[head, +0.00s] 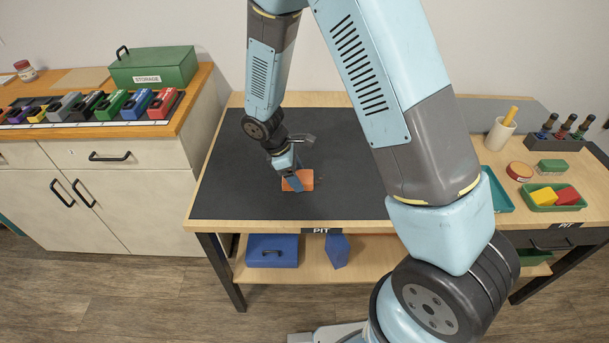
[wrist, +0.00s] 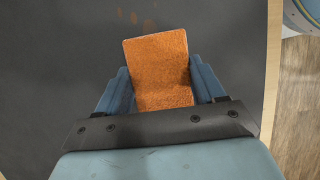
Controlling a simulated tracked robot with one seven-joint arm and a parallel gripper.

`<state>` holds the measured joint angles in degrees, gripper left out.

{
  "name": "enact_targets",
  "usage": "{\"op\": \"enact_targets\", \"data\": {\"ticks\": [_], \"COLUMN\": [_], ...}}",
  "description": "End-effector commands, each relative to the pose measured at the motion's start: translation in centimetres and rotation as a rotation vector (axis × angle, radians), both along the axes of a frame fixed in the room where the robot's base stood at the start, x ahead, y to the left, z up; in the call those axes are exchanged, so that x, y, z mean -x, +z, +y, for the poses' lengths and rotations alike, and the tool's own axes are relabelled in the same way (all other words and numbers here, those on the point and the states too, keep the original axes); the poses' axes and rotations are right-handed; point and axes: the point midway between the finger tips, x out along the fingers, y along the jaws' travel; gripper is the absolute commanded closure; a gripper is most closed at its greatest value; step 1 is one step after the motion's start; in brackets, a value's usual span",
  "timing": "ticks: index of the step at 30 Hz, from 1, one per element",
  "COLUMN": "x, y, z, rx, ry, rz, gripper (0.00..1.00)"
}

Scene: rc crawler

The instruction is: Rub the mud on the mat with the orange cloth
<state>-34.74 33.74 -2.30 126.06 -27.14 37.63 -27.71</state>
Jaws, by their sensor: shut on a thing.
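The orange cloth (wrist: 160,70) is a flat, rough-textured block between the two blue fingers of my gripper (wrist: 162,78), which is shut on it. In the head view the cloth (head: 305,178) is at the dark mat (head: 240,185), towards its front edge, with my gripper (head: 292,182) over it. I cannot tell whether the cloth presses on the mat. A few small brown mud spots (wrist: 134,17) show on the mat in the wrist view, just beyond the cloth's far edge. Any mud under the cloth is hidden.
The mat lies on a wooden bench (head: 210,224). To the right are a green tray (head: 545,206) with red and yellow blocks, a white cup (head: 498,135) and a bottle rack (head: 550,142). A cabinet with coloured boxes (head: 110,105) stands left. My arm hides the mat's right part.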

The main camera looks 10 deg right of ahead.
Motion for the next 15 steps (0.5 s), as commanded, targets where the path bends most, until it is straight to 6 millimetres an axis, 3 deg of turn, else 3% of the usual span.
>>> {"op": "enact_targets", "data": {"ticks": [11, 15], "x": [-0.3, -0.3], "y": [-0.1, -0.2], "z": [2.0, 0.9], "rx": [0.001, 0.002], "ry": [-0.015, -0.017], "rz": [0.0, 0.001], "gripper": [0.65, 0.65]}}
